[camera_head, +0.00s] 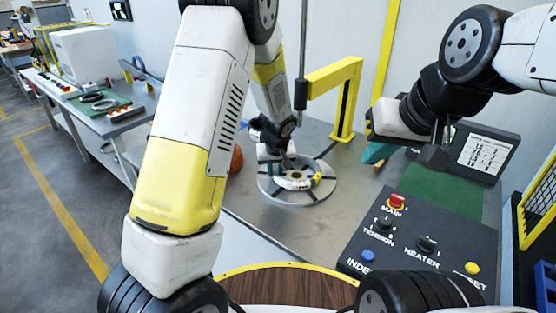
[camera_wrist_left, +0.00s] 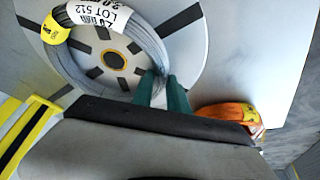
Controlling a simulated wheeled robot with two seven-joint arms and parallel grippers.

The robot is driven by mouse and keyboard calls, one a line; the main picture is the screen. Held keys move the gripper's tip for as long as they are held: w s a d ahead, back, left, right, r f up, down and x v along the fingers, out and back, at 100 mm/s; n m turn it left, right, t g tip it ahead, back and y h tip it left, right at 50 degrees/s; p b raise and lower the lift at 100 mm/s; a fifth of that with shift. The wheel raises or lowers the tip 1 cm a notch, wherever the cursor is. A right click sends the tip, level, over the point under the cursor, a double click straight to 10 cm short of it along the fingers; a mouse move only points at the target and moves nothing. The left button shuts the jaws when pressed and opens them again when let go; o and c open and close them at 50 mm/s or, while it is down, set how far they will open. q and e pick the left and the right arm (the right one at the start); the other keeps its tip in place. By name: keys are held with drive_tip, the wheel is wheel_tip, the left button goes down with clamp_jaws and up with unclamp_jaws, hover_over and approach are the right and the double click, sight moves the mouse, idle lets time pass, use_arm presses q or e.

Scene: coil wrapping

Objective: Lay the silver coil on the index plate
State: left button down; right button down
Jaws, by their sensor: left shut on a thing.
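The silver coil (camera_wrist_left: 152,45) has a white label reading LOT 512 and a yellow tag. In the left wrist view it lies over the round index plate (camera_wrist_left: 196,62), a little off the dark hub. In the head view the plate (camera_head: 268,192) is a pale disc with dark slots, and the coil is partly hidden by my arm. My left gripper (camera_wrist_left: 165,95) has teal fingers shut on the coil's near rim. I cannot tell whether the coil touches the plate. My right gripper (camera_head: 377,153) hangs right of the plate, apart from it; its finger gap is not clear.
An orange roll (camera_wrist_left: 230,115) lies beside the plate. A yellow post with an arm (camera_head: 345,95) stands behind it. A control panel (camera_head: 415,240) with knobs and buttons is at the front right. A side bench (camera_head: 135,125) holds dark rings on a green mat.

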use_arm(q)
drive_tip(key=c, duration=1.3)
unclamp_jaws()
drive_tip(key=a+v, duration=0.1)
drive_tip(key=v, duration=1.1)
drive_tip(key=s+a+r+m+h, duration=0.1)
drive_tip(key=s+a+r, duration=0.1)
drive_tip(key=s+r, duration=0.3)
drive_tip(key=s+a+r+m+t+h, duration=0.1)
drive_tip(key=s+a+r, duration=0.2)
drive_tip(key=s, duration=0.8)
drive_tip(key=s+a+r, duration=0.3)
drive_tip(key=s+r, duration=0.4)
drive_tip(key=s, duration=0.1)
drive_tip(key=shift+m+t+h, duration=0.4)
drive_tip(key=shift+a+r, duration=0.1)
